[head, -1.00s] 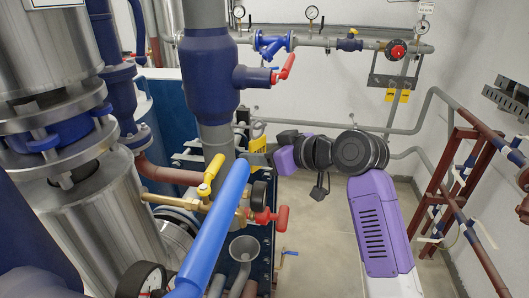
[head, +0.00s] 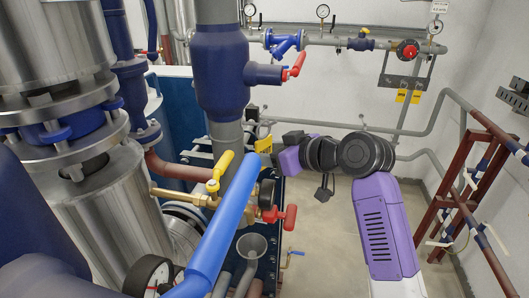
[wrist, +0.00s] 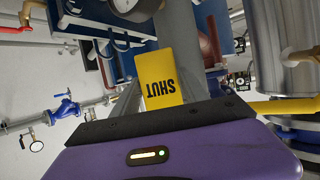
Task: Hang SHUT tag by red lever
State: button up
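The yellow SHUT tag (wrist: 160,76) sits at the tip of my gripper (wrist: 158,112) in the wrist view, its lettering upside down. The gripper looks shut on its edge; the fingertips are mostly hidden. In the head view the tag (head: 264,144) shows small beside the dark end of my gripper (head: 257,134), in front of the machinery. A red lever (head: 297,65) is on the blue valve body above and right of the tag. Another red handle (head: 286,216) is below it, by the brass fitting. The tag appears apart from both.
A long blue bar (head: 215,230) and a yellow lever (head: 222,165) stand in the foreground. Two yellow tags (head: 408,96) hang on the back wall under a red knob (head: 409,50). A brown pipe rack (head: 455,190) stands right. Floor (head: 320,245) shows between.

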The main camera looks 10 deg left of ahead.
jog(key=o, duration=0.3)
